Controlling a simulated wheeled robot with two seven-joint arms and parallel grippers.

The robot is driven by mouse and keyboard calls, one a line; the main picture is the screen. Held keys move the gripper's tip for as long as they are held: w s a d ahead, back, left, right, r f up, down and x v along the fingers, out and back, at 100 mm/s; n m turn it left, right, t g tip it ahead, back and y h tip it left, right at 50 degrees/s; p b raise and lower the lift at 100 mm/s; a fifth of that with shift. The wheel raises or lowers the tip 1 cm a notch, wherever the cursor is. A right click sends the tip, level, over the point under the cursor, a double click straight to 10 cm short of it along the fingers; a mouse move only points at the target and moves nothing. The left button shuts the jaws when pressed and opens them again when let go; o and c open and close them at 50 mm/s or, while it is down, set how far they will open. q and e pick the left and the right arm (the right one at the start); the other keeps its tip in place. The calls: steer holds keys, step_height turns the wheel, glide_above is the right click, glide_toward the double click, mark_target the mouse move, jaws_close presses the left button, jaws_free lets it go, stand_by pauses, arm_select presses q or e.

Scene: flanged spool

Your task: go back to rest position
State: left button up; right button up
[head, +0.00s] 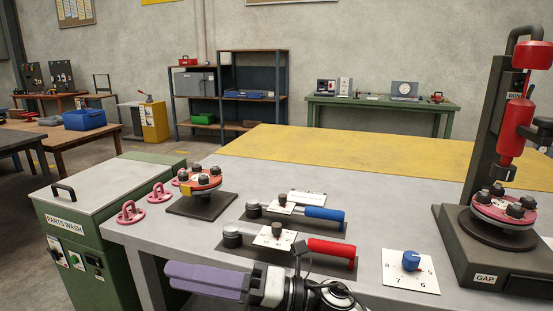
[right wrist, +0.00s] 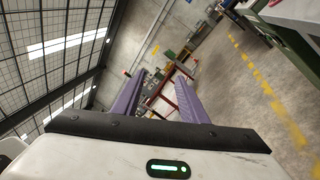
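My right gripper (head: 170,276) reaches in at the bottom of the head view, low in front of the bench's near edge, its purple fingers pointing left. In the right wrist view my right gripper (right wrist: 158,82) has its two purple fingers apart with nothing between them. My left gripper is not in view. A red flanged piece (head: 205,179) with black bolts and a yellow patch sits on a dark plate at the bench's left. Another pinkish-red flanged piece (head: 503,208) with black bolts sits on the base of a dark press (head: 481,150) at the right.
The grey bench (head: 370,210) bears a red-handled tool (head: 331,248), a blue-handled tool (head: 324,214) and a blue knob (head: 411,260) on a numbered plate. Pink shackle-like pieces (head: 131,212) lie at the left edge. A green parts washer (head: 90,240) stands left of the bench. The yellow mat (head: 350,155) is clear.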

steer(key=d+f+m+t+h, duration=0.65)
steer(key=d+f+m, duration=0.3)
steer(key=m, duration=0.55)
steer(key=d+f+m+t+h, duration=0.7)
steer(key=f+m, duration=0.4)
steer(key=m, duration=0.4)
steer(key=s+d+f+m+g+h, duration=0.2)
steer(key=s+d+f+m, duration=0.2)
steer(key=s+f, duration=0.5)
steer(key=s+d+f+m+g+h, duration=0.2)
steer(key=s+d+f+m, duration=0.3)
steer(key=s+d+f, duration=0.4)
steer(key=shift+s+d+f+g, duration=0.2)
steer(key=shift+s+g, duration=0.2)
steer(key=shift+g, duration=0.45)
